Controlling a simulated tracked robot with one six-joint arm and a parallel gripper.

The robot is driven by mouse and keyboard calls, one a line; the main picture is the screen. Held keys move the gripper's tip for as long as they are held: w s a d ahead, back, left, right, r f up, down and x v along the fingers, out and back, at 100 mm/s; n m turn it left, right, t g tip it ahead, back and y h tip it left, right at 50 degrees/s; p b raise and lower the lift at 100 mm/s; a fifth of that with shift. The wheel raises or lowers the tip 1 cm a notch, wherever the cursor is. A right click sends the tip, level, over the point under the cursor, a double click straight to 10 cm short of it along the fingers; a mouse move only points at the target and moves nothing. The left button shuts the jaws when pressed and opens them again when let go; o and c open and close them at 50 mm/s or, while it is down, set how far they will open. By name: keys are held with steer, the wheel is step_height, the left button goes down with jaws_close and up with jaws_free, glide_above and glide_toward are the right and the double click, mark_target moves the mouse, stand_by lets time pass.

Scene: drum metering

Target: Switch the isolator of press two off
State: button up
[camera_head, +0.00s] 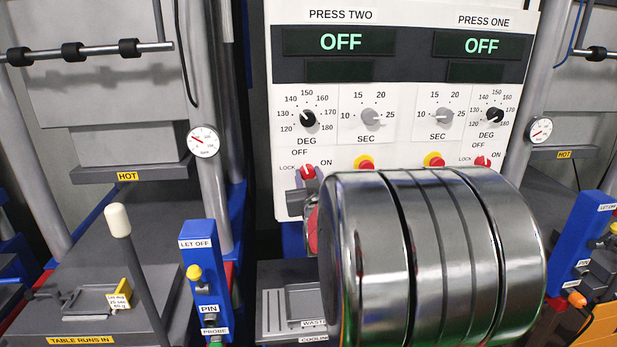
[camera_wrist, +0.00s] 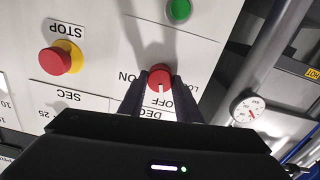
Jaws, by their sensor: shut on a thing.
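The isolator of press two is a red rotary knob (camera_head: 308,172) low on the left of the white panel. It also shows in the wrist view (camera_wrist: 159,77), where the panel is upside down. Its marks are LOCK, OFF and ON. Its white pointer line is towards OFF. My gripper (camera_wrist: 159,84) has a dark finger on each side of the knob and is shut on it. In the head view my gripper (camera_head: 302,186) is small, just below the knob, partly hidden by my arm. The press two display (camera_head: 340,41) reads OFF.
A red stop button on yellow (camera_head: 364,162) sits right of the isolator, and a green button (camera_wrist: 179,10) shows in the wrist view. Press one's isolator (camera_head: 482,162) is further right. A gauge (camera_head: 203,141) and post stand left. My metal arm covers the lower middle.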

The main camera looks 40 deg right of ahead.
steer(key=shift+m, duration=0.7)
steer(key=shift+c, duration=0.2)
steer(key=o, duration=1)
steer(key=shift+s+a, duration=0.1)
